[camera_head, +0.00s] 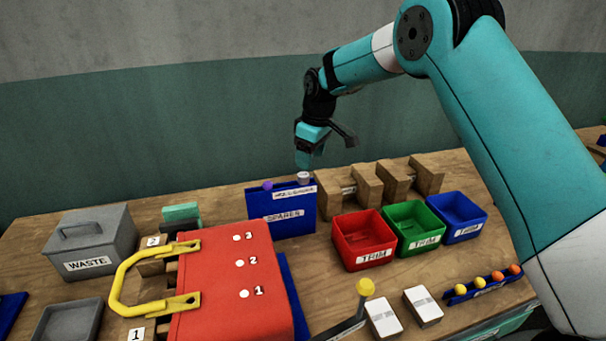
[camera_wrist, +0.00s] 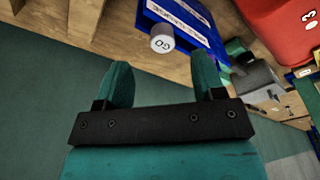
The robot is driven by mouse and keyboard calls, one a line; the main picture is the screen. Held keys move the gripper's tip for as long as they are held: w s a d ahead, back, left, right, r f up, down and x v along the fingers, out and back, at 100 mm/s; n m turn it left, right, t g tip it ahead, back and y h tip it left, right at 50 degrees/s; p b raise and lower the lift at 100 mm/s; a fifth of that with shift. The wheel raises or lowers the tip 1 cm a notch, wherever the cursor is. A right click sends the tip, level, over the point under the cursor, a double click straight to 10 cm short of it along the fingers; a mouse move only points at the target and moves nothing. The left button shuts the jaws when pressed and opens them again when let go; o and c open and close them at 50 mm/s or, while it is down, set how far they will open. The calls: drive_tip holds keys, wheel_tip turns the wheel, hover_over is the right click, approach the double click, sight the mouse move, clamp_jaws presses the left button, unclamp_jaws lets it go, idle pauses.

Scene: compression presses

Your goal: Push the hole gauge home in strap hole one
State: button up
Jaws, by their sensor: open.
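A grey cylinder (camera_head: 303,178) stands on the top of the blue stand (camera_head: 282,222). In the wrist view this cylinder (camera_wrist: 162,42) reads GO, so it looks like the hole gauge. My gripper (camera_head: 309,160) is just above the cylinder. In the wrist view my gripper (camera_wrist: 163,75) has its fingers spread and empty, with the cylinder beyond their tips. Anything of the gauge below its cap is hidden.
A yellow handle (camera_head: 125,282) reaches left from the red block. A purple knob (camera_head: 268,185) sits beside the gauge. Red (camera_head: 363,235), green (camera_head: 413,222) and blue (camera_head: 457,213) trim bins stand right. A yellow-topped lever (camera_head: 365,287) rises in front.

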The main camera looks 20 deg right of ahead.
sight(304, 174)
drive_tip(key=shift+a+f, duration=0.1)
drive_tip(key=shift+f, duration=0.5)
drive_tip(key=f+p, duration=0.2)
drive_tip(key=w+a+f+p, duration=0.1)
drive_tip(key=f, duration=0.1)
drive_tip(key=shift+a, duration=0.1)
drive_tip(key=shift+f, duration=0.55)
drive_tip(key=c, duration=1)
